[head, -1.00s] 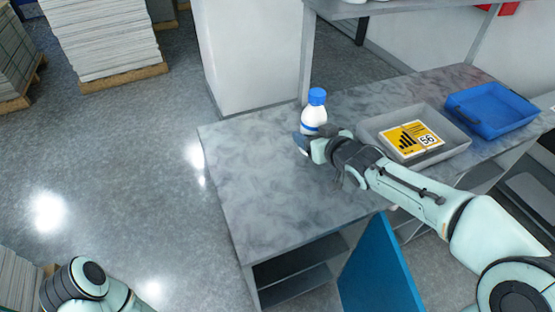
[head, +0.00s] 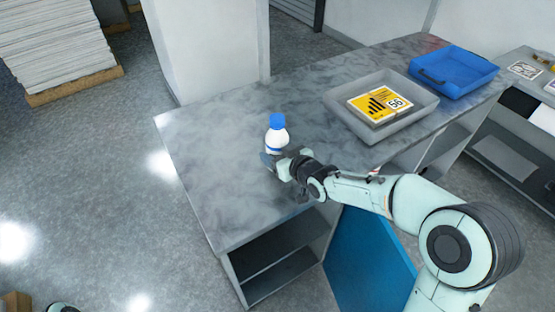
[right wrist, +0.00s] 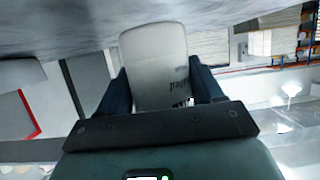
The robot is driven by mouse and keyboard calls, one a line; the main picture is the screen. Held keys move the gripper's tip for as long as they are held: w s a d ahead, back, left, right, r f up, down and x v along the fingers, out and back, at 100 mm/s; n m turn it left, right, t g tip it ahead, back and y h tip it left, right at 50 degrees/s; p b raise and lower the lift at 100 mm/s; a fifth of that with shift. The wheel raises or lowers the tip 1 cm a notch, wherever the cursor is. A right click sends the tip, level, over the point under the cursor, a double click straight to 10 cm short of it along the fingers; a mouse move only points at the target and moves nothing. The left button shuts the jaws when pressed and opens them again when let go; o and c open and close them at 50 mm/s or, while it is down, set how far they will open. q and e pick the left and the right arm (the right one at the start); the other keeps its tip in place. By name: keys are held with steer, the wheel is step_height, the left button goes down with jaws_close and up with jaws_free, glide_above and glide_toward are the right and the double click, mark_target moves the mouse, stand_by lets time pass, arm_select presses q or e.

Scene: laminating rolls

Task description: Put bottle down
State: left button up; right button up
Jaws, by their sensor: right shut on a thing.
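A white bottle (head: 276,140) with a blue cap stands upright over the grey marbled table (head: 215,160), left of the grey tray. My right gripper (head: 270,160) is shut on the bottle's lower part from the front. In the right wrist view the bottle (right wrist: 153,65) sits between the two dark fingers, and the view is upside down with the tabletop along its upper edge. The bottle's base is close to the tabletop; I cannot tell whether it touches.
A grey tray (head: 424,108) holds a yellow box labelled 56 (head: 377,103). A blue tray (head: 455,70) lies beyond it. A white pillar (head: 207,45) stands behind the table. A blue panel (head: 368,260) leans below the front edge. The table's left part is clear.

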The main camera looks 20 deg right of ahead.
steer(key=shift+f, duration=0.95)
